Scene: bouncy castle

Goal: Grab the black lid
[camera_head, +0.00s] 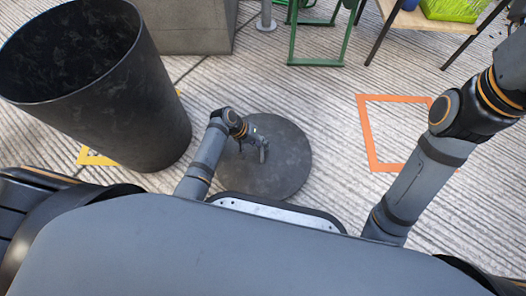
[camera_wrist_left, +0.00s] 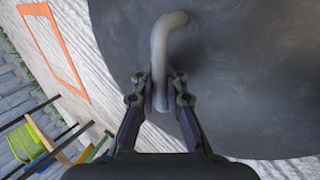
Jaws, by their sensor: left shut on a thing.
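The black lid (camera_head: 285,165) is a flat dark round disc in front of my body in the head view. It fills much of the left wrist view (camera_wrist_left: 240,80), where its grey curved handle (camera_wrist_left: 161,45) stands out. My left gripper (camera_head: 262,150) is over the lid. In the left wrist view its two fingers (camera_wrist_left: 161,95) are closed on either side of the handle. The lid's near edge is partly hidden by my body and left arm. My right arm shows at the right of the head view, but its gripper is not visible.
A tall black open bin (camera_head: 130,110) stands on the left beside my left arm. An orange outlined square (camera_head: 372,135) and a yellow marking (camera_head: 90,157) are on the ribbed floor. A green metal frame (camera_head: 320,60) and a wooden table (camera_head: 425,20) stand at the back.

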